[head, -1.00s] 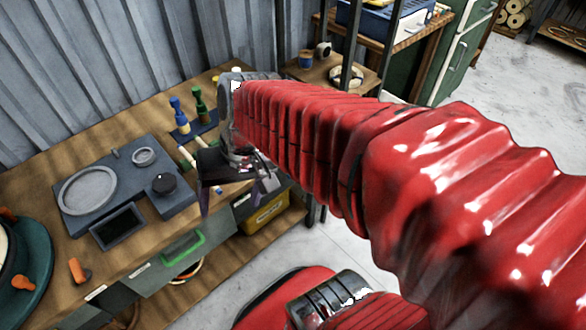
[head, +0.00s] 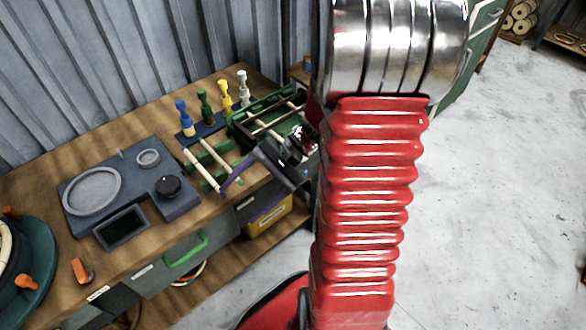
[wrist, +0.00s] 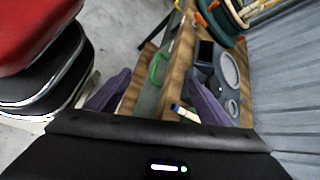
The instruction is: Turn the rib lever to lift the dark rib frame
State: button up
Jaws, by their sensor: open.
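A teal round fixture (head: 38,262) with orange handles is cut off at the left edge of the head view; it also shows at the top of the wrist view (wrist: 222,28). An orange lever (head: 80,270) stands on the bench beside it. I cannot tell for sure which part is the rib lever, and no dark rib frame shows clearly. My gripper (head: 258,188), with purple fingers, is open and empty over the right part of the bench, well away from the teal fixture. In the wrist view my fingers (wrist: 158,82) stand apart.
A grey-blue panel (head: 184,205) with rings, a knob and a dark tray lies mid-bench. Coloured pegs (head: 204,108) stand at the back. A green rack (head: 245,122) with pale rods sits near my gripper. A drawer with a green handle (head: 184,250) is in the bench front.

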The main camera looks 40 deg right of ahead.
jog(key=w+d+f+m+t, duration=0.3)
jog(key=d+f+m+t, duration=0.8)
jog(key=d, duration=0.4)
jog(key=s+d+f+m+t+h, duration=0.4)
jog(key=s+d+f+m+h, duration=0.2)
jog(key=d+f+m+h, duration=0.4)
jog(key=shift+s+d+f+m+t, duration=0.3)
jog(key=shift+s+d+f+m, duration=0.1)
jog(key=shift+d+f+m, duration=0.5)
jog(key=shift+w+a, duration=0.15)
jog(key=shift+w+a, duration=0.15)
jog(key=shift+w, duration=6.6)
jog(key=shift+c, duration=0.2)
